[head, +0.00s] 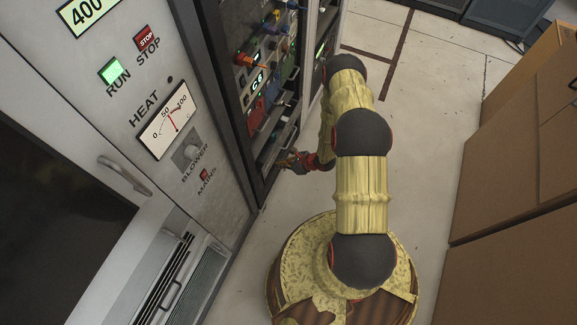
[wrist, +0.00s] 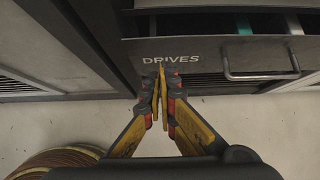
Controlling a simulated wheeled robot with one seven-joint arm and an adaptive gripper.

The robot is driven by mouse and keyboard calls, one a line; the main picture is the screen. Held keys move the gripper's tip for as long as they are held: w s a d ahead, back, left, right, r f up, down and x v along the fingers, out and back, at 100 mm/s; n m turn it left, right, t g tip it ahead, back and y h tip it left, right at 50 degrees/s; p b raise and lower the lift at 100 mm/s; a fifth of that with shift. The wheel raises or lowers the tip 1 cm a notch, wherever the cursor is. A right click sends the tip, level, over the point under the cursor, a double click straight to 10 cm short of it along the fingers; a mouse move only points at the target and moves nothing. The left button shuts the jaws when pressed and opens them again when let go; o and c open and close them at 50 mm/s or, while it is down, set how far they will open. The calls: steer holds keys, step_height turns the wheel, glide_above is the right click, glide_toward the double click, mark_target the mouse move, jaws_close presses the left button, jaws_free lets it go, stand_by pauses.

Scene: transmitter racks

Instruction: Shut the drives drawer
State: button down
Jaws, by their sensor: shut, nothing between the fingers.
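The drives drawer (wrist: 215,54) shows in the wrist view as a dark front with the label "DRIVES" and a bar handle (wrist: 262,76) on its right part. It stands open: its inside shows behind the front, with a few upright items in it. My gripper (wrist: 161,72) is shut and empty, its fingertips just below the label, left of the handle. I cannot tell whether they touch the front. In the head view my gripper (head: 290,160) is low at the rack front, and the drawer is small and partly hidden there.
A grey transmitter cabinet (head: 150,95) with a meter and buttons stands left of the rack. Its door has a handle (head: 123,174). Coloured items (head: 262,60) fill the rack above. Brown cartons (head: 520,150) stand at right. The floor (head: 430,110) between is clear.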

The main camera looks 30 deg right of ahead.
mark_target(268, 162)
steer(key=shift+w+a+r, duration=0.1)
steer(key=shift+w+a, duration=0.35)
steer(key=shift+w, duration=0.2)
steer(key=shift+w+a+r, duration=0.1)
steer(key=shift+w+a, duration=0.35)
steer(key=shift+w, duration=0.15)
